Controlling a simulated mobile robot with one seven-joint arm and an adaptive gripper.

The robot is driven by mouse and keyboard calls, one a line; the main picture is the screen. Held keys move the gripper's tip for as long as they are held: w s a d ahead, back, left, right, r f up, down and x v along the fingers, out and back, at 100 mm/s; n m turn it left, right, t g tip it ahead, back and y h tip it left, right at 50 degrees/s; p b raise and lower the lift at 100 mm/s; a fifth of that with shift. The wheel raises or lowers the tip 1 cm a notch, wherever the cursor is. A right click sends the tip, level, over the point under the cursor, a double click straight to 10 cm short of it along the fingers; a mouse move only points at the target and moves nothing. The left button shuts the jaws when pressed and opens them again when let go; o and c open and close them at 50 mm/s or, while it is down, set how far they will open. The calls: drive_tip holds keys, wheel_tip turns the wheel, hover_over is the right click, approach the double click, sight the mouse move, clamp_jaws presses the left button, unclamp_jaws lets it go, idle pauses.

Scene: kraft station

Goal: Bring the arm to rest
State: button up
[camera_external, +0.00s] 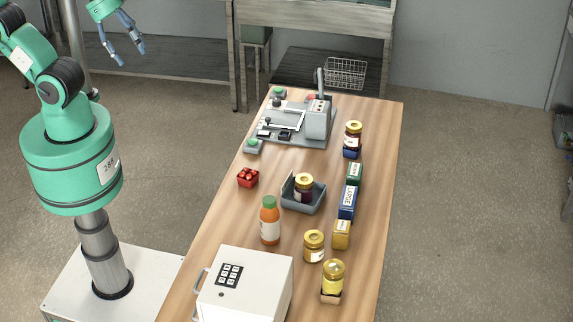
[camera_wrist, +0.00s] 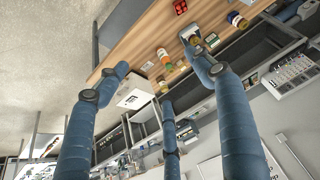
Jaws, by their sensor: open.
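My gripper (camera_external: 122,45) is at the top left in the external view, raised in the air to the left of the table's far end. Its blue fingers are spread apart with nothing between them. In the wrist view my gripper's blue fingers (camera_wrist: 160,85) reach up from the bottom edge, open and empty. The green arm (camera_external: 70,150) stands on its column to the left of the table. The gripper touches nothing.
The wooden table (camera_external: 375,140) bears a white keypad box (camera_external: 245,285), an orange bottle (camera_external: 269,222), a grey bin (camera_external: 303,203) with a jar in it, a red block (camera_external: 248,178), several jars and boxes, and a grey machine (camera_external: 318,120). Floor right of the table is clear.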

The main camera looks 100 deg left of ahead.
wheel_tip(320, 180, down, 15)
drive_tip(key=b, duration=1.4)
